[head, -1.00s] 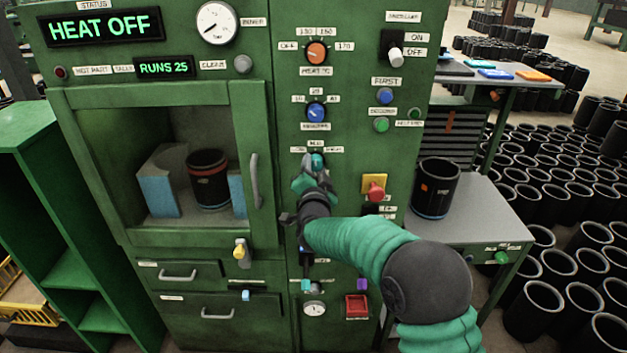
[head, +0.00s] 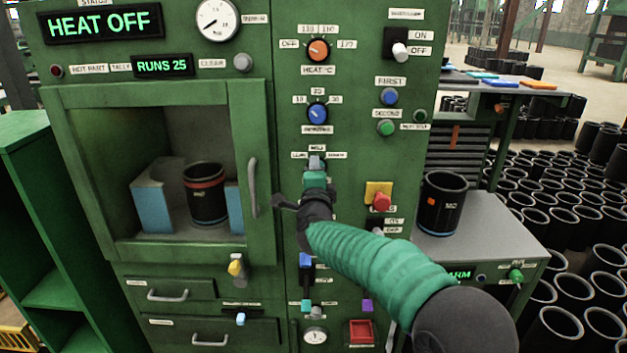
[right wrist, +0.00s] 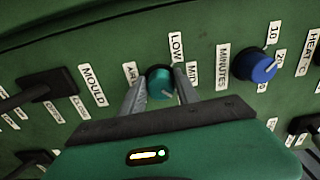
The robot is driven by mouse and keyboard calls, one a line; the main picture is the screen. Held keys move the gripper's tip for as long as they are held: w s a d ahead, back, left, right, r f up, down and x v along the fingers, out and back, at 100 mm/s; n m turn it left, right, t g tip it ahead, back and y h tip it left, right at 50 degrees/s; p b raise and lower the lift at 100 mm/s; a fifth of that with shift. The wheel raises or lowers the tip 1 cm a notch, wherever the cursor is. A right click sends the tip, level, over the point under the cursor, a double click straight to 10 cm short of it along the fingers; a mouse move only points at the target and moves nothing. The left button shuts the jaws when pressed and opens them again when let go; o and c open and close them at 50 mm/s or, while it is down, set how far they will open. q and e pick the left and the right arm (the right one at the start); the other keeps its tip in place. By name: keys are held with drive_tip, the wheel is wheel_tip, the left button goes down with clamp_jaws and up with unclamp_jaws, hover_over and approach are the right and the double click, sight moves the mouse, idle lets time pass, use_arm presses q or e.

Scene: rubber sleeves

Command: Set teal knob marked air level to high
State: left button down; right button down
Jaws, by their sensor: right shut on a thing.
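The teal air level knob (right wrist: 160,84) is on the green panel, between my right gripper's fingers in the right wrist view. Labels LOW (right wrist: 176,46) and MID (right wrist: 193,76) show beside it, and the panel looks turned on its side. A pale mark on the knob points to the lower right of that picture; the high label is hidden or unreadable. My right gripper (right wrist: 158,94) is shut on the knob. In the head view my right gripper (head: 316,163) covers most of the knob. My left gripper is not in view.
A blue minutes knob (head: 317,113) and an orange heat knob (head: 318,49) are above. A red button on a yellow plate (head: 380,197) is to the right. The oven door handle (head: 252,187) is left of my gripper. A black sleeve (head: 442,203) stands on the side table.

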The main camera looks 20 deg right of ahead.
drive_tip(key=shift+d+f+m, duration=0.15)
drive_tip(key=shift+m, duration=0.15)
drive_tip(key=c, duration=1.3)
unclamp_jaws()
drive_tip(key=o, duration=0.4)
drive_tip(key=shift+d, duration=0.15)
drive_tip(key=shift+s, duration=0.1)
drive_tip(key=b+v, duration=0.1)
drive_tip(key=v, duration=1.5)
drive_tip(key=shift+s, duration=0.35)
